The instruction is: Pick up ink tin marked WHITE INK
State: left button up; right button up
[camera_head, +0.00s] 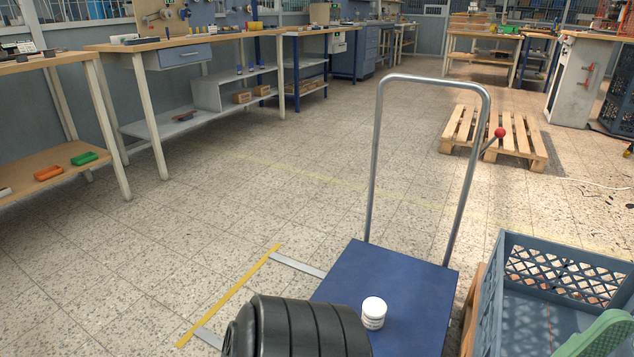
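A small white tin (373,314) with a white lid stands upright on the blue platform (395,280) of a hand trolley, near the platform's front. Small dark print shows on its side, too small to read, so I cannot tell whether it says WHITE INK. A black ribbed rounded form (300,328) at the bottom edge stands just left of the tin and covers part of the platform; I cannot tell what it is. Neither of my grippers is in view.
The trolley's tall metal handle (374,160) rises behind the platform. A grey-blue crate (490,300) with a green object (600,338) stands at the right. A wooden pallet (497,135) lies farther back. Workbenches line the left. The tiled floor at left centre is clear.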

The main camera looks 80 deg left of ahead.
aim_at(374, 309)
jog(key=j+u, duration=0.1)
jog(key=u, duration=0.35)
jog(key=i+u, duration=0.15)
jog(key=u, duration=0.75)
jog(key=i+u, duration=0.15)
jog(key=u, duration=0.3)
jog(key=i+u, duration=0.1)
jog(key=u, duration=0.35)
jog(key=i+j+z, duration=0.1)
jog(key=j+z, duration=0.15)
jog(key=z, duration=0.2)
jog(key=j+z, duration=0.25)
jog(key=z, duration=0.2)
jog(key=j+z, duration=0.3)
jog(key=z, duration=0.15)
